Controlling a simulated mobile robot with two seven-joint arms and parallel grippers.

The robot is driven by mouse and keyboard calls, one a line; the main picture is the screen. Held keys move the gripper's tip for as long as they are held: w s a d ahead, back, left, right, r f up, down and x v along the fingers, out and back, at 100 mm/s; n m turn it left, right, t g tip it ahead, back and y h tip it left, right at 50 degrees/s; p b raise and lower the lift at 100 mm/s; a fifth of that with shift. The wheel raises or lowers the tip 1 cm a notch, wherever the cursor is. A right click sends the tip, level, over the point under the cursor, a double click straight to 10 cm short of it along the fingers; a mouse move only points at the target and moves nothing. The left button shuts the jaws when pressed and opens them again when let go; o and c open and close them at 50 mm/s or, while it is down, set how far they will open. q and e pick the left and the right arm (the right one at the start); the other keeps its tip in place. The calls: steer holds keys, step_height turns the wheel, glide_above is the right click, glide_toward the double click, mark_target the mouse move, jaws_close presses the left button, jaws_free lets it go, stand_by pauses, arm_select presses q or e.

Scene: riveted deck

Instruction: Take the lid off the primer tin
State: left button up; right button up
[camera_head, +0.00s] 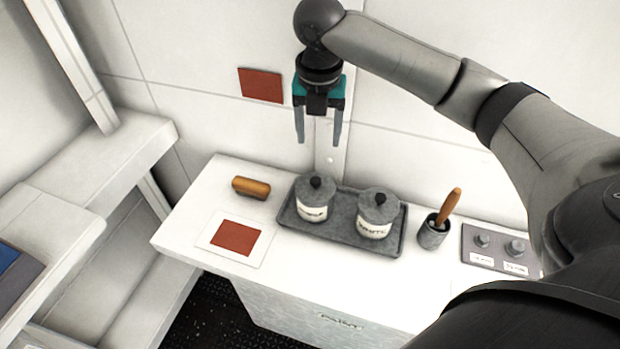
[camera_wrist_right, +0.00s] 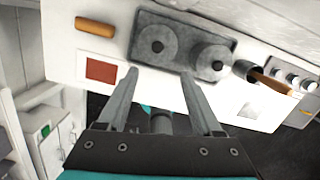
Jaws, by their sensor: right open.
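Two grey tins with white labels and black-knobbed lids stand upright in a tray. The left tin (camera_head: 312,208) seems to be the primer tin, but its label is too small to read surely. Its lid (camera_head: 315,187) is on; the lid also shows in the right wrist view (camera_wrist_right: 146,38). The right tin (camera_head: 375,229) has a label that looks like "WHITE", and its lid (camera_head: 378,202) is on too. My right gripper (camera_head: 318,143) is open and empty, pointing down above the left tin, apart from it. Its fingers (camera_wrist_right: 160,74) frame no object closely. My left gripper is out of view.
The grey tray (camera_head: 345,239) sits on a white counter (camera_head: 185,226). A wooden-handled block (camera_head: 251,187) and a red swatch card (camera_head: 236,238) lie left. A cup (camera_head: 431,233) with a brush (camera_head: 449,206) and a knob panel (camera_head: 495,262) stand right. The wall is behind.

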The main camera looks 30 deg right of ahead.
glide_above(316, 180)
steer(key=s, duration=0.1)
step_height(316, 180, down, 9)
steer(key=shift+a+r, duration=0.1)
steer(key=shift+w+f, duration=0.15)
steer(key=shift+f, duration=0.85)
steer(key=shift+w+f, duration=0.2)
steer(key=shift+f, duration=0.85)
steer(key=shift+w+f, duration=0.15)
steer(key=shift+f, duration=0.85)
jaws_close()
